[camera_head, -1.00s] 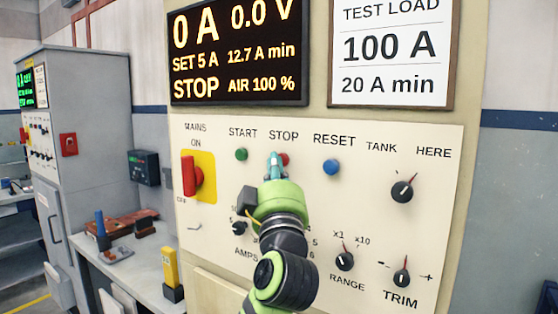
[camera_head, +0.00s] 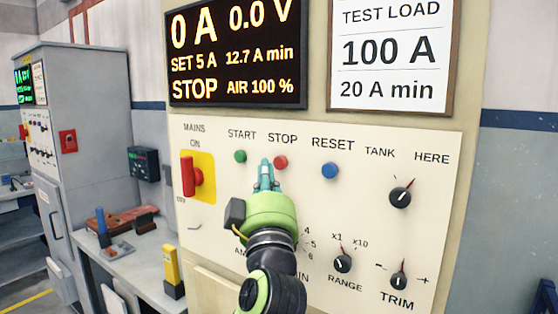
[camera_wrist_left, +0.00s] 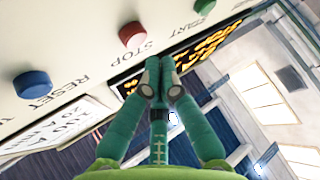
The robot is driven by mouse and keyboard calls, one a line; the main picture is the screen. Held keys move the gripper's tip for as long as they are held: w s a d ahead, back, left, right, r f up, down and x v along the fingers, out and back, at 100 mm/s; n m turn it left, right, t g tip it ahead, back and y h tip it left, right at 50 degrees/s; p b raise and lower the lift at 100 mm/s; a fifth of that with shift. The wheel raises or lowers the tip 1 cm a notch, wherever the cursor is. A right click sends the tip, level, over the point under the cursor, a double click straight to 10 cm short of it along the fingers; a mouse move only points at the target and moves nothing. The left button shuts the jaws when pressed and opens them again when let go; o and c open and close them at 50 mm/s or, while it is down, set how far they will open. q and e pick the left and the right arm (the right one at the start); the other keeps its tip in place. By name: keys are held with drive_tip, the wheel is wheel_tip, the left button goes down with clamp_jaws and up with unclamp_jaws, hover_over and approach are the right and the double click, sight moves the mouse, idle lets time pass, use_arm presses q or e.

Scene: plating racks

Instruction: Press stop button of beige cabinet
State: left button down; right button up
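The beige cabinet's panel (camera_head: 410,235) faces me. Its red stop button (camera_head: 281,162) sits under the STOP label, between the green start button (camera_head: 240,157) and the blue reset button (camera_head: 330,170). My left gripper (camera_head: 265,166) is shut and empty, its fingertips just left of the stop button in the head view. In the left wrist view the shut fingers (camera_wrist_left: 160,72) appear apart from the red stop button (camera_wrist_left: 132,34), which is fully visible. The display (camera_head: 237,55) reads 0 A, 0.0 V and STOP. My arm hides part of the AMPS dial area. My right gripper is not visible.
The red mains handle (camera_head: 190,176) sticks out on the panel's left. Tank, range and trim knobs (camera_head: 400,197) are on the right. A bench (camera_head: 140,262) with tools and a grey cabinet (camera_head: 90,130) stand at left.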

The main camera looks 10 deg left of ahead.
use_arm(q)
drive_tip(key=s, duration=0.1)
drive_tip(key=s+a+p, duration=0.1)
drive_tip(key=s+p, duration=0.1)
drive_tip(key=s, duration=0.1)
drive_tip(key=shift+a, duration=0.25)
drive_tip(key=shift+w, duration=0.1)
idle(0.3)
